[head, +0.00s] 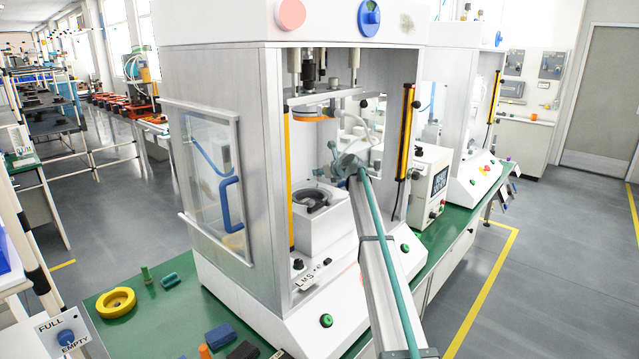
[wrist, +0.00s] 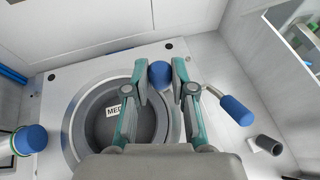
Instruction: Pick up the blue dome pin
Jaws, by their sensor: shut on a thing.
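The blue dome pin (wrist: 160,74) shows its rounded blue top between my fingertips in the wrist view, at the far rim of the round grey dish. My gripper (wrist: 160,80) has teal and grey fingers, one on each side of the pin, and is shut on it. The pin's lower part is hidden, so I cannot tell whether it still rests on the white block. In the head view my arm reaches into the press, and I cannot make out the pin there.
The round dish (head: 318,198) sits on a white block inside the press. A blue-handled lever (wrist: 237,110), a grey cylinder (wrist: 268,145) and a blue cap (wrist: 30,139) flank my gripper. The press door (head: 210,165) stands at left; yellow bars (head: 405,130) edge the opening.

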